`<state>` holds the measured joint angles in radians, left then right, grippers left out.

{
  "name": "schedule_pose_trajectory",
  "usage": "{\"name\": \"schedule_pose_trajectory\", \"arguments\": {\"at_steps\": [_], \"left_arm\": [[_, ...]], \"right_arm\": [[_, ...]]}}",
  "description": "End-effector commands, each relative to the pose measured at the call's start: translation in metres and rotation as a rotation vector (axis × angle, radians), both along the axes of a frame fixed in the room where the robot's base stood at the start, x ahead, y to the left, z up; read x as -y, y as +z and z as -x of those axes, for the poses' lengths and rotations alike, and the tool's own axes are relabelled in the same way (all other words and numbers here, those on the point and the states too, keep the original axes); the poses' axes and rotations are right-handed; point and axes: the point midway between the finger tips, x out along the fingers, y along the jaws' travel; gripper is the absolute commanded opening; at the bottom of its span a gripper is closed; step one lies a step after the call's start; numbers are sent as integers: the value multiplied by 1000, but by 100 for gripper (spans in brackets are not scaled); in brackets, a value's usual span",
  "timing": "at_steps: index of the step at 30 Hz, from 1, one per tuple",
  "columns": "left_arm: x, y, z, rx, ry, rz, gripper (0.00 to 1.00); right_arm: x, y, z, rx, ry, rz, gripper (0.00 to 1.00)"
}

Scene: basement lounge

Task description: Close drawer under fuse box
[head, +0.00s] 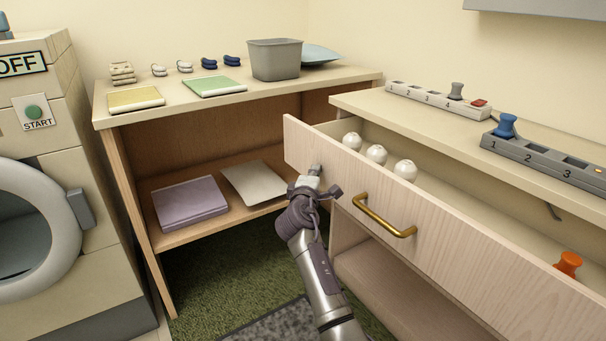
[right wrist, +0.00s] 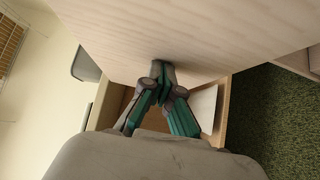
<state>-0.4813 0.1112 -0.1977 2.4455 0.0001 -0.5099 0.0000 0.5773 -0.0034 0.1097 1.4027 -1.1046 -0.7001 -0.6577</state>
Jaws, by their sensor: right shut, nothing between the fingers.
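The drawer (head: 455,228) in the wooden cabinet on the right stands open, with a brass handle (head: 385,218) on its front. Three white bulbs (head: 376,153) and an orange plug-like piece (head: 568,263) are inside it. My right gripper (head: 314,172) is shut and empty at the left part of the drawer front, left of the handle. In the right wrist view its fingertips (right wrist: 162,68) meet close at the drawer front (right wrist: 190,30); whether they touch cannot be told. The grey box edge (head: 535,8) at the top right may be the fuse box. My left gripper is not in view.
Two power strips (head: 430,100) (head: 540,158) lie on the cabinet top. A wooden shelf unit (head: 350,76) with books and a grey bin (head: 275,60) stands behind. A washing machine (head: 100,190) is at left.

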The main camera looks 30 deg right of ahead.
Motion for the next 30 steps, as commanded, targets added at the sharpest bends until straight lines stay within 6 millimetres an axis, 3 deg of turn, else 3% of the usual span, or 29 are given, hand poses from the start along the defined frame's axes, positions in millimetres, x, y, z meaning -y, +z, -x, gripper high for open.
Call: {"name": "schedule_pose_trajectory", "arguments": {"at_steps": [6,12,21,30], "left_arm": [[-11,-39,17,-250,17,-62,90],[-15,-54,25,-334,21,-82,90],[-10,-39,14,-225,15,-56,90],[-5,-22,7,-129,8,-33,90]], "right_arm": [[61,3,-3,-3,-9,5,0],[113,2,-7,-2,-8,4,0],[172,0,-12,-1,-7,1,0],[197,0,-15,-1,-4,1,0]]}}
